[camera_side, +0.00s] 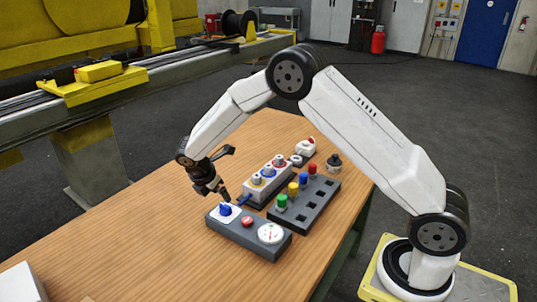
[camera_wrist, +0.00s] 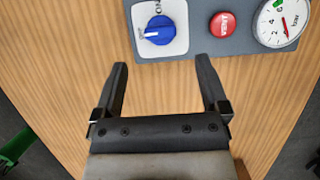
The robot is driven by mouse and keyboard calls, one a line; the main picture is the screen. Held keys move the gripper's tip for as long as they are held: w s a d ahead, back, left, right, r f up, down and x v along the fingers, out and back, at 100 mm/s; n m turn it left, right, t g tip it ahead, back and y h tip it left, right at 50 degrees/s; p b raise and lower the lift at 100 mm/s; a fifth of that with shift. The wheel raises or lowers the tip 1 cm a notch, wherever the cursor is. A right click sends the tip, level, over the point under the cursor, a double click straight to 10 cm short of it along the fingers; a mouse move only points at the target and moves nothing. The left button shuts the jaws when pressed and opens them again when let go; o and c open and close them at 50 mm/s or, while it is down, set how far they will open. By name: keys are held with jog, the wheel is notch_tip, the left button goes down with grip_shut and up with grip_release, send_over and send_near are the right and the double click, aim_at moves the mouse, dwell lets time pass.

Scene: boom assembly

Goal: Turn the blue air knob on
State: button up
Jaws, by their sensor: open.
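The blue air knob (camera_wrist: 159,30) sits on a white plate on a grey control panel (camera_wrist: 202,42) at the top of the wrist view. Its pointed end aims left, and the lettering around it is partly hidden. It also shows in the side view (camera_side: 225,210) at the panel's left end. My gripper (camera_wrist: 162,66) is open and empty. Its fingertips lie short of the knob in the wrist view, with the knob ahead of the gap between them. In the side view my gripper (camera_side: 222,195) hangs just above the knob, apart from it as far as I can tell.
A red vent button (camera_wrist: 222,24) and a pressure gauge (camera_wrist: 282,20) sit right of the knob on the same panel. Behind are a grey block with several ringed fittings (camera_side: 267,178) and a dark tray with coloured pegs (camera_side: 305,206). The wooden table (camera_side: 130,235) is clear at left.

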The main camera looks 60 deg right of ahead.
aim_at(225, 205)
jog(key=shift+x, duration=3.35)
grip_shut()
